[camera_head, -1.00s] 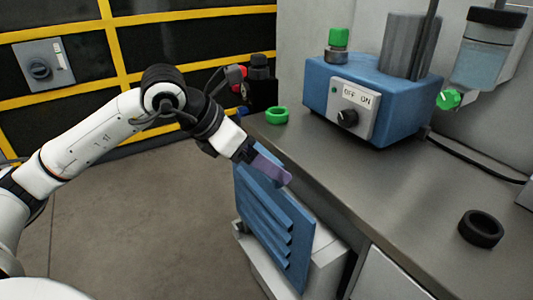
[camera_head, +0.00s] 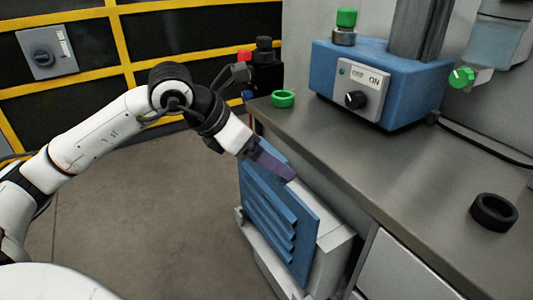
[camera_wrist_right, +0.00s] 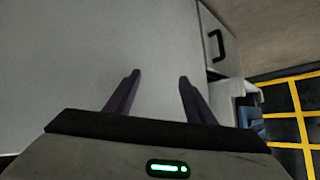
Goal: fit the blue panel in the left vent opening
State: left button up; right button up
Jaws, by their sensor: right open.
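The blue panel (camera_head: 280,225), with raised slats, stands tilted in a pale grey holder (camera_head: 335,235) beside the counter. My left gripper (camera_head: 277,166) is at the panel's top edge, with a purple finger overlapping it. Whether the jaws are shut on the panel is hidden. My right gripper (camera_wrist_right: 157,85) shows only in the right wrist view. It is open and empty, facing a plain light grey surface. A small blue patch in that view (camera_wrist_right: 255,115) may be the panel. I cannot make out the left vent opening in either view.
The metal counter (camera_head: 400,190) carries a blue machine (camera_head: 375,80) with an OFF/ON knob, a green ring (camera_head: 283,98) and a black ring (camera_head: 493,211). A drawer handle (camera_wrist_right: 217,45) is in the right wrist view. The floor (camera_head: 130,215) at left is clear.

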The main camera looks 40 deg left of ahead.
aim_at(268, 180)
pick_arm(q)
jog(key=shift+w+r, duration=0.15)
pick_arm(e)
jog(key=shift+s+f, duration=0.15)
jog(key=shift+f, duration=0.1)
pick_arm(q)
jog(key=shift+f+b, duration=0.8)
jog(key=shift+f, duration=0.05)
jog(key=shift+f+b, duration=2.75)
pick_arm(e)
jog(key=a+f, duration=0.1)
jog(key=w+a+f+n+g, duration=0.1)
jog(key=a+f+g+y, duration=0.1)
jog(key=f, duration=0.1)
jog(key=shift+w+a, duration=0.2)
jog(key=shift+w, duration=0.2)
